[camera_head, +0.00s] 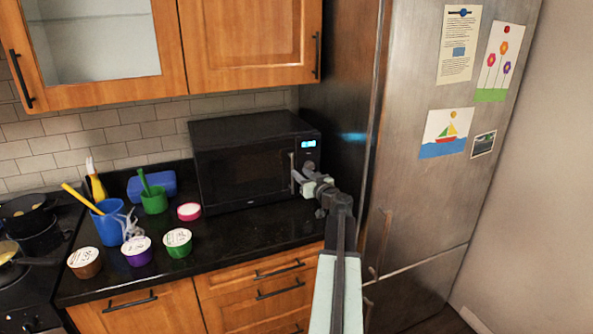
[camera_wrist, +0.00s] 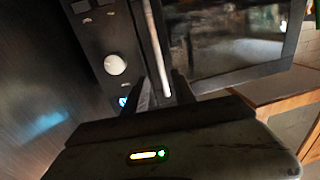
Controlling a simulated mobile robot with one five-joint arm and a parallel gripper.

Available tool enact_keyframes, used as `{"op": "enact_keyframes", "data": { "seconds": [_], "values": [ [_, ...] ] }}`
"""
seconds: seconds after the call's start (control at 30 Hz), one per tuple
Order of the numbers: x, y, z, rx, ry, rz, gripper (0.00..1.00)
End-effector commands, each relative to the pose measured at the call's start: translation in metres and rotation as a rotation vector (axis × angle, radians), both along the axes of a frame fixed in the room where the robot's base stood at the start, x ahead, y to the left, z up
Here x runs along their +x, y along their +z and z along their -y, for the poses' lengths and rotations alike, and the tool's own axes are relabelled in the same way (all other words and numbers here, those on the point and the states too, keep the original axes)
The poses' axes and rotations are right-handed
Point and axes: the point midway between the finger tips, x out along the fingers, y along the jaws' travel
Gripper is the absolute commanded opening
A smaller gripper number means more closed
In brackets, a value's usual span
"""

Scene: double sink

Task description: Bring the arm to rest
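My gripper (camera_wrist: 164,88) is at the vertical handle (camera_wrist: 156,45) on the front of the black microwave (camera_head: 240,165). In the wrist view its two dark fingers stand on either side of the handle's lower part. I cannot tell whether they press on it or only stand around it. In the head view my arm reaches up from the bottom, and the gripper (camera_head: 301,180) is small at the handle, right of the microwave door. The microwave door looks closed. A round white knob (camera_wrist: 115,64) is left of the handle in the wrist view.
A steel fridge (camera_head: 410,190) stands close to the right of my arm. On the black counter (camera_head: 215,235) are a blue cup (camera_head: 108,228), a green cup (camera_head: 154,202), a blue box (camera_head: 160,185) and several lidded tubs. Pans are on the stove at left.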

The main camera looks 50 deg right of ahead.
Motion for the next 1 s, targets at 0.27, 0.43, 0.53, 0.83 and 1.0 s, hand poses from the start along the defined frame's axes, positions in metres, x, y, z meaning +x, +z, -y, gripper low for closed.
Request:
{"op": "enact_keyframes", "data": {
  "seconds": [0.27, 0.43, 0.53, 0.83, 1.0],
  "values": [
    [-0.006, 0.0, -0.002, 0.0, 0.0, 0.0, 0.32],
    [-0.006, 0.0, -0.002, 0.0, 0.0, 0.0, 0.32],
    [-0.004, 0.0, -0.004, 0.0, 0.004, 0.0, 0.32],
    [0.122, 0.001, -0.147, -0.001, 0.23, -0.003, 0.32],
    [0.187, -0.011, -0.282, -0.062, 0.42, -0.071, 0.32]
  ]
}}
